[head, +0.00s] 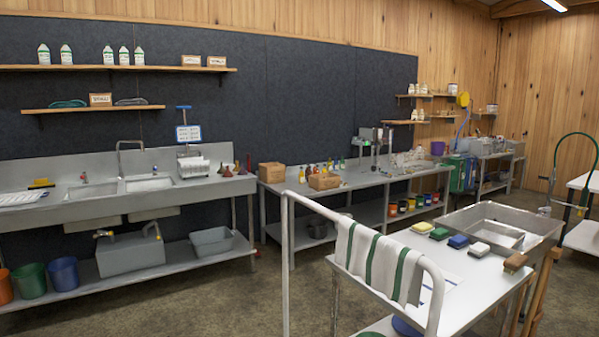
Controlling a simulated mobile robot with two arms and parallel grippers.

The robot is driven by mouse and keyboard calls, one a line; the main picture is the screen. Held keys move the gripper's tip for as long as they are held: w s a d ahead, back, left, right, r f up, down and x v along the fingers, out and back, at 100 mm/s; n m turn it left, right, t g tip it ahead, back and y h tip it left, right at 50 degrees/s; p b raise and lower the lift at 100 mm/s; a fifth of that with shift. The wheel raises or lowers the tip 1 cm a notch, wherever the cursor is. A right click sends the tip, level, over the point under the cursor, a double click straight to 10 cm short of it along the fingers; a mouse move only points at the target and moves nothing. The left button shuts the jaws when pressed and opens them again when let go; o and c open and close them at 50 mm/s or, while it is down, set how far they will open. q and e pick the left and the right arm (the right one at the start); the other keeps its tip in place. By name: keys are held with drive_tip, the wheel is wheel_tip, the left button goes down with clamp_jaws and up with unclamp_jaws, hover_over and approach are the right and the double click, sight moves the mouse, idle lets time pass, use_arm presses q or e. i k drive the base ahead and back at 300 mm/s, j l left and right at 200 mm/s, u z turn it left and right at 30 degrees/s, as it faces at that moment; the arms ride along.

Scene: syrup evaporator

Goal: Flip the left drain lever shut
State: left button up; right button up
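A steel double sink (130,187) stands against the dark wall at the left. Two small yellow levers show under its basins. The left lever (103,234) is under the left basin and looks about level. The right lever (151,228) is under the right basin and looks tilted up. Both are far off and small, so I cannot tell their exact positions. Neither of my grippers is in view.
A grey tank (131,254) and a grey tub (211,241) sit on the shelf below the sink, with colored buckets (64,273) at the left. A white cart (465,297) with a striped towel (378,262) stands in front at the right. Floor between cart and sink is clear.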

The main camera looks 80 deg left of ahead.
sight(95, 235)
drive_tip(key=u, duration=3.25)
